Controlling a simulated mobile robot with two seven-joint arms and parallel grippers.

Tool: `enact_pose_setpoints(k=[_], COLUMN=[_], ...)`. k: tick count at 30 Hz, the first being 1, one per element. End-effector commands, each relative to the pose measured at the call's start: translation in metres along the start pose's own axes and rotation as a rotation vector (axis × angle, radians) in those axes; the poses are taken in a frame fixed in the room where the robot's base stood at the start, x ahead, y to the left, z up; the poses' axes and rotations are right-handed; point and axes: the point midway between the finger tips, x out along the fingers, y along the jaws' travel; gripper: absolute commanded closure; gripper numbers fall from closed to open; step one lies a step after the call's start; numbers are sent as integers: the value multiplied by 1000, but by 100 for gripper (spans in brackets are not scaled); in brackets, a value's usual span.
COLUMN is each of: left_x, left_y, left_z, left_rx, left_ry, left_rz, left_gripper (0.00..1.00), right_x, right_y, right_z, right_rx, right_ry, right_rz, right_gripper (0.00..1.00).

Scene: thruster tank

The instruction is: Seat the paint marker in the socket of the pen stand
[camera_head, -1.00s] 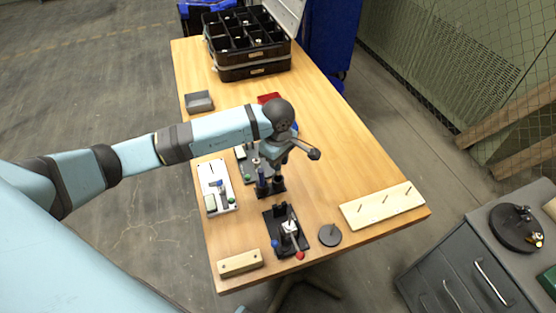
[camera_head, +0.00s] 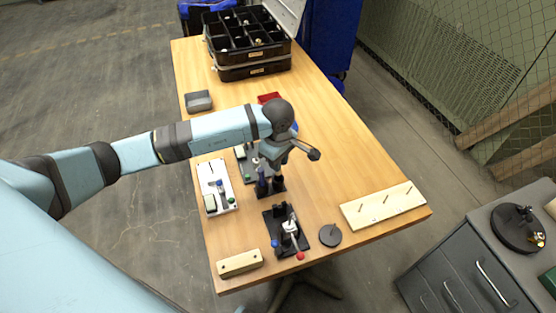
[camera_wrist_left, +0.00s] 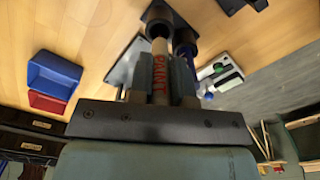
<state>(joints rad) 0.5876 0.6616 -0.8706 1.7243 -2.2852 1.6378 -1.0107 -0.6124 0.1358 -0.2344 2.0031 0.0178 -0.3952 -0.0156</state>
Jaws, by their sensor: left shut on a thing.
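The paint marker (camera_wrist_left: 159,72), a pale barrel with red "PAINT" lettering, is held between the fingers of my left gripper (camera_wrist_left: 160,80) in the left wrist view. Its far end meets the mouth of a black cylindrical socket of the pen stand (camera_wrist_left: 158,16); I cannot tell how deep it sits. A second dark cylinder (camera_wrist_left: 184,40) stands beside that socket. In the head view my left gripper (camera_head: 270,165) is over the pen stand (camera_head: 276,189), and the arm hides most of the marker. My right gripper is not in view.
A white board (camera_head: 215,190) lies left of the stand. A black fixture with a red-knobbed lever (camera_head: 288,235), a grey disc (camera_head: 330,235) and a pegged wooden board (camera_head: 383,205) are nearer the front. A grey bin (camera_head: 198,101) and black organizer (camera_head: 247,45) are farther back.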

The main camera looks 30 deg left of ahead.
Motion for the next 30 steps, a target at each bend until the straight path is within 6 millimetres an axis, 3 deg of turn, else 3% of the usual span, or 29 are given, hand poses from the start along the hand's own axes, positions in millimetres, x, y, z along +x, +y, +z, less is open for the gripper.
enact_pose_setpoints(k=[30], left_x=[14], left_y=[0], left_z=[0], left_rx=[0], left_ry=[0], left_rz=[0], left_gripper=[100], right_x=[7], right_y=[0], right_z=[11], right_rx=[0], right_ry=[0], right_rz=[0], right_gripper=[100])
